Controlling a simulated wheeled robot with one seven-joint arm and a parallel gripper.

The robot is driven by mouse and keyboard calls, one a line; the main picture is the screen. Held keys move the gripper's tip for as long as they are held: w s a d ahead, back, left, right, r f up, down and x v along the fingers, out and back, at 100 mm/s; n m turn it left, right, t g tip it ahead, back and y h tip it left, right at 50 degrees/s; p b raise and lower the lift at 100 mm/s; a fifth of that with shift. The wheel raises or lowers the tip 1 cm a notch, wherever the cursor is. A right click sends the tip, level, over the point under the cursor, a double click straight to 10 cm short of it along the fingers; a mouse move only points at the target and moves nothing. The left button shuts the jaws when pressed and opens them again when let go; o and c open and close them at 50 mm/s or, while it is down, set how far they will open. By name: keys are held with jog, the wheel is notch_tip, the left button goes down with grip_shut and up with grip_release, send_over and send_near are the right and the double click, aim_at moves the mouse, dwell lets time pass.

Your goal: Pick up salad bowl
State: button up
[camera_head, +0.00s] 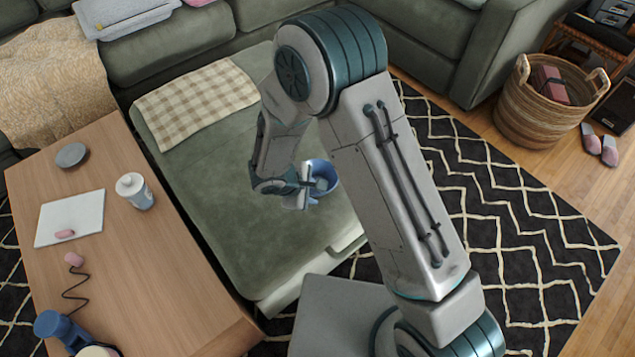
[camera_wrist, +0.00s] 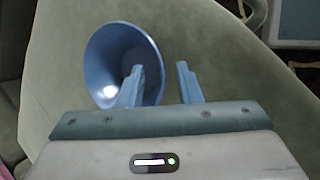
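The salad bowl is a blue round bowl (camera_head: 327,170) on the green chaise seat, partly hidden behind my gripper and arm in the head view. In the wrist view the bowl (camera_wrist: 104,62) shows its hollow inside, left of centre. My gripper (camera_wrist: 160,68) is open, its two blue fingers apart. The left finger overlaps the bowl's inside, and the right finger lies to the right of its rim. The bowl's right rim appears between the fingers; I cannot tell whether either finger touches it. In the head view my gripper (camera_head: 304,185) is at the bowl.
A checked blanket (camera_head: 198,102) lies on the chaise seat (camera_head: 225,200) behind the bowl. A wicker basket (camera_head: 540,110) stands at the back right. The patterned rug (camera_head: 520,230) is clear.

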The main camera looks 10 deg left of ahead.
jog(key=shift+x, duration=1.1)
grip_shut()
